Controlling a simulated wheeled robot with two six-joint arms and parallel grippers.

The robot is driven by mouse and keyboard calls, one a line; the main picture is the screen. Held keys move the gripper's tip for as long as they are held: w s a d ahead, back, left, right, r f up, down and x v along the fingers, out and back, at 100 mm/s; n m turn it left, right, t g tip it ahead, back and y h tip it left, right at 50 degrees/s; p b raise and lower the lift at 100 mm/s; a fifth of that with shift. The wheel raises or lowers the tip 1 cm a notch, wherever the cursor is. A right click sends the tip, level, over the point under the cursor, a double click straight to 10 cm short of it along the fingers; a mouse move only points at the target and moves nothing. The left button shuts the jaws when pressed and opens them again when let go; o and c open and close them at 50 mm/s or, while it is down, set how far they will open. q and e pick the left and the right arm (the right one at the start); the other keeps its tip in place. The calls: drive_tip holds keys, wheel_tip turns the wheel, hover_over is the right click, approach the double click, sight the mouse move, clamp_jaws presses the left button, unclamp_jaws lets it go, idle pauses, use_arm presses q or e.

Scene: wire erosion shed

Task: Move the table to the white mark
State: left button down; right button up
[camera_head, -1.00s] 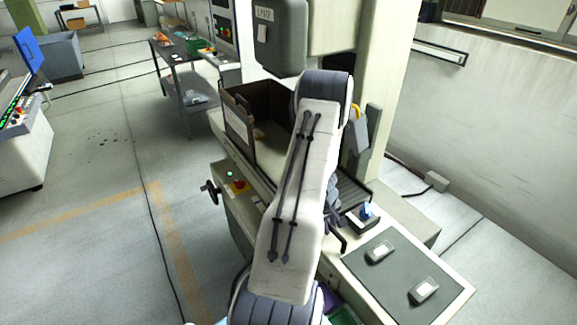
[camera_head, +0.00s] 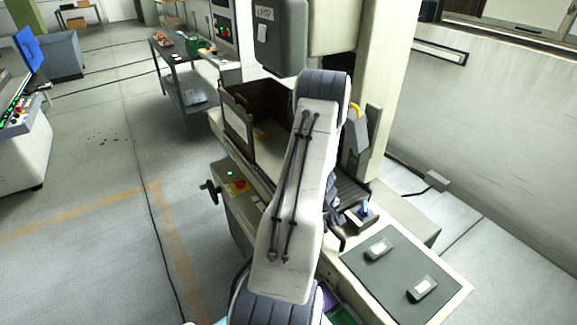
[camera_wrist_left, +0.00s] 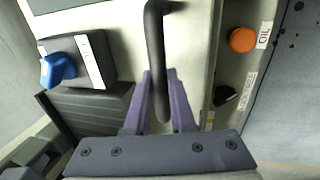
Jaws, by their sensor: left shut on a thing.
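My left gripper (camera_wrist_left: 160,90) is shut on a dark bent handle (camera_wrist_left: 157,50) in the left wrist view, with one purple finger on each side of it. In the head view my left arm hides most of the gripper and handle. Beside the handle, a dark block (camera_wrist_left: 90,62) carries a blue knob (camera_wrist_left: 58,70) and a white marked plate; it shows in the head view right of my wrist (camera_head: 360,216). Dark ribbed bellows (camera_wrist_left: 88,112) lie below it. I cannot clearly tell the table or a white mark. My right gripper is not in view.
The pale machine has an open brown tank (camera_head: 236,124), a handwheel (camera_head: 210,192) and a grey panel with two switches (camera_head: 395,265). A grey cart (camera_head: 185,85) stands behind. Floor at left is clear.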

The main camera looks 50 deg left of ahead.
use_arm(q)
unclamp_jaws()
drive_tip(key=shift+r, duration=0.1)
drive_tip(key=p+v, duration=0.2)
drive_tip(key=w+p+v, duration=0.1)
drive_tip(key=p+v, duration=0.1)
drive_tip(key=v, duration=0.1)
drive_tip(key=w+p+v, duration=0.1)
drive_tip(key=p+v, duration=0.1)
drive_tip(key=p, duration=0.1)
drive_tip(key=shift+s+d+r, duration=0.1)
drive_tip(key=shift+s+r, duration=0.05)
drive_tip(key=shift+r, duration=0.4)
